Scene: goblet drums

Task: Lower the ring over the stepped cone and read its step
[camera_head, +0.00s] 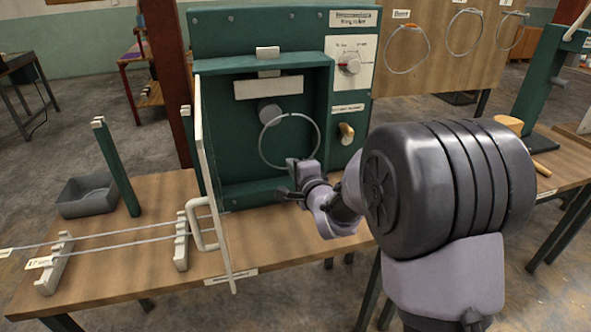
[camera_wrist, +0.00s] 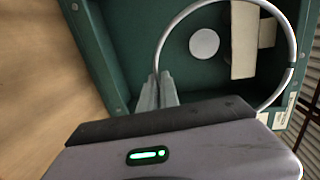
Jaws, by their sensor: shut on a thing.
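A thin grey metal ring (camera_head: 319,135) is upright in front of the open green cabinet (camera_head: 325,100). My gripper (camera_head: 293,168) is shut on the ring's lower edge; the fingers (camera_wrist: 157,88) show on it in the wrist view, where the ring (camera_wrist: 294,45) arches beyond them. A pale grey round piece (camera_head: 268,112) stands out from the cabinet's back wall. It looks like a plain disc (camera_wrist: 204,44) inside the ring's outline in the wrist view; I cannot make out steps on it. Whether the ring is around it or only in front of it, I cannot tell.
The cabinet's door (camera_head: 213,190) stands open on the left, its handle outward. A pale plate (camera_head: 268,88) hangs above the round piece. A dial (camera_head: 350,66) and a brass knob (camera_head: 346,133) are at right. Rails (camera_head: 181,245) and a grey tray (camera_head: 88,195) lie left.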

